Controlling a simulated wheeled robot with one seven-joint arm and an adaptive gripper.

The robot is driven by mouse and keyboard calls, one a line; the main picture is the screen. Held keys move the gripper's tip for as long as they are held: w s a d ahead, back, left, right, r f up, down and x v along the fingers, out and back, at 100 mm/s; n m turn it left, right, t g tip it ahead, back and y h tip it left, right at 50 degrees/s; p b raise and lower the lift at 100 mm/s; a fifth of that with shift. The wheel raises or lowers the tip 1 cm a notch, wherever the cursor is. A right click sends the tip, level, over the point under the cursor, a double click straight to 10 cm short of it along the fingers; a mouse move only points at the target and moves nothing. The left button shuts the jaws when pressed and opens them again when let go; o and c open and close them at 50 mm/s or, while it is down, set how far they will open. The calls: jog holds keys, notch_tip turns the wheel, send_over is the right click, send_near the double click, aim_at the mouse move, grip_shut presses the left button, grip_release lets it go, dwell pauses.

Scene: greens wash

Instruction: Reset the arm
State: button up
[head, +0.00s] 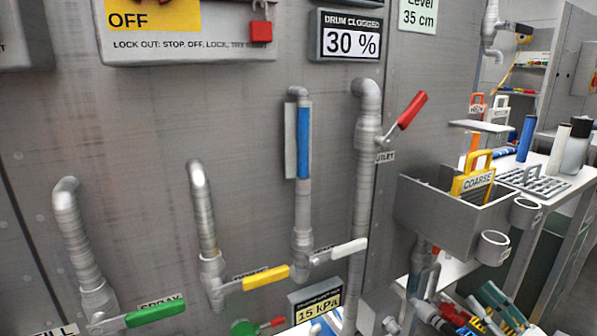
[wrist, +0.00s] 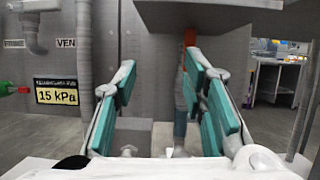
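My gripper (wrist: 163,108) is in the wrist view, its two fingers with teal pads standing well apart. It is open, and I see nothing held between the pads. A pipe with an orange upper part (wrist: 189,38) stands beyond the fingers, partly hidden by the right one. The underside of a grey box (wrist: 225,20) hangs above the right finger. In the head view, teal and dark parts crowd the lower right corner; I cannot tell clearly which belong to my gripper.
A grey panel carries pipes with a green handle (head: 155,312), a yellow handle (head: 265,278), a white handle (head: 349,249) and a red handle (head: 412,110). A grey box (head: 440,212) with a yellow COARSE-labelled piece (head: 473,181) juts out at right. A 15 kPa gauge (wrist: 57,91) is left of my gripper.

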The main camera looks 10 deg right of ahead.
jog(key=a+r+n+g+y, duration=0.35)
jog(key=a+n+g, duration=0.25)
jog(key=a, duration=0.2)
jog(key=a+r+n+g+y, duration=0.35)
jog(key=a+n+g, duration=0.2)
jog(key=a, duration=0.25)
jog(key=s+a+r+n+g+h, duration=0.3)
jog(key=s+a+n+g+h, duration=0.1)
jog(key=s+a+n+g, duration=0.3)
jog(key=s+a+r+n+g+h, duration=0.35)
jog(key=s+a+n+g, duration=0.3)
jog(key=s, duration=0.25)
jog(key=s+d+r+n+t+h, duration=0.1)
jog(key=s+d+n+t+h, duration=0.25)
jog(key=s+n+h, duration=0.4)
notch_tip(320, 180, up, 31)
jog(key=s+m+t+p, duration=0.1)
jog(key=t+p, duration=0.4)
jog(key=p, duration=2.4)
jog(key=shift+s+d, duration=0.15)
jog(key=shift+s, duration=0.6)
jog(key=shift+f, duration=0.1)
